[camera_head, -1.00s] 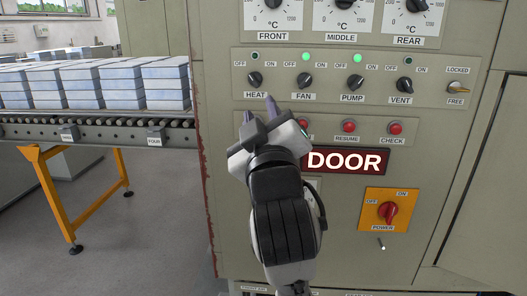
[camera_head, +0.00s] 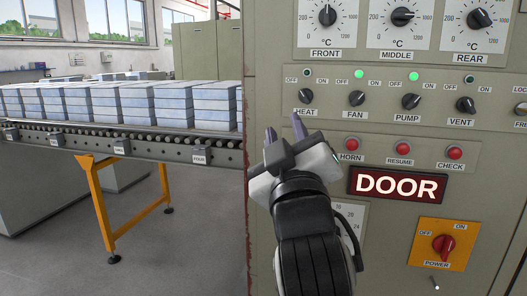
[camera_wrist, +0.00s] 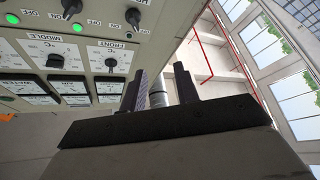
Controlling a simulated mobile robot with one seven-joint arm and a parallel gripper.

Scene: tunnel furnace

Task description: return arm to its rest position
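My gripper (camera_head: 284,122) is at the left end of the control panel (camera_head: 400,133) in the head view, in front of and below the HEAT knob (camera_head: 306,96). Its two purple-grey fingers are apart with nothing held between them. In the wrist view my gripper (camera_wrist: 160,80) also shows spread fingers, with a grey cylinder behind the gap. My arm reaches up from the bottom of the head view, bent, and covers part of the panel front left of the POWER switch. Whether any part touches the panel cannot be told.
The FAN (camera_head: 358,98) and PUMP (camera_head: 412,101) lamps glow green. HORN (camera_head: 351,143), RESUME and CHECK buttons sit above the lit DOOR sign (camera_head: 397,186). A roller conveyor (camera_head: 120,150) with stacked blue-grey blocks stands left. Floor below it is open.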

